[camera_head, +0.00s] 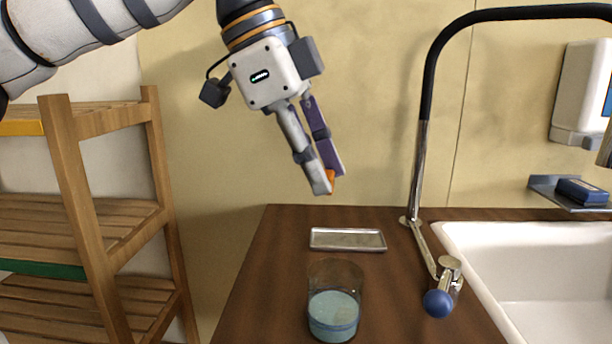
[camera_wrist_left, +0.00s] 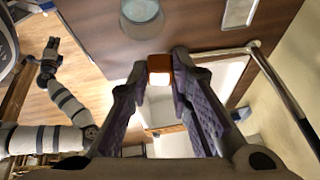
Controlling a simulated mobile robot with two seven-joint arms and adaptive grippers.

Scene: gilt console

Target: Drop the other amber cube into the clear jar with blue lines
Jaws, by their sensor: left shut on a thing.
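The amber cube (camera_head: 330,178) is held between the fingertips of my left gripper (camera_head: 328,184), up in the air above the counter. In the left wrist view the cube (camera_wrist_left: 160,70) shows orange with a pale face, pinched between both fingers. The clear jar (camera_head: 334,302) stands upright on the counter, well below the gripper; its lower part looks pale blue with blue lines. The jar also shows at the top of the left wrist view (camera_wrist_left: 140,12). I cannot make out a cube inside it. My right gripper (camera_wrist_left: 48,52) shows small in the left wrist view; its fingers are unclear.
A shallow metal tray (camera_head: 347,239) lies behind the jar on the brown counter (camera_head: 270,290). A tall black and chrome faucet (camera_head: 420,170) and a blue-knobbed tap (camera_head: 438,302) stand to the right, beside the white sink (camera_head: 540,270). A wooden shelf (camera_head: 70,180) stands left.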

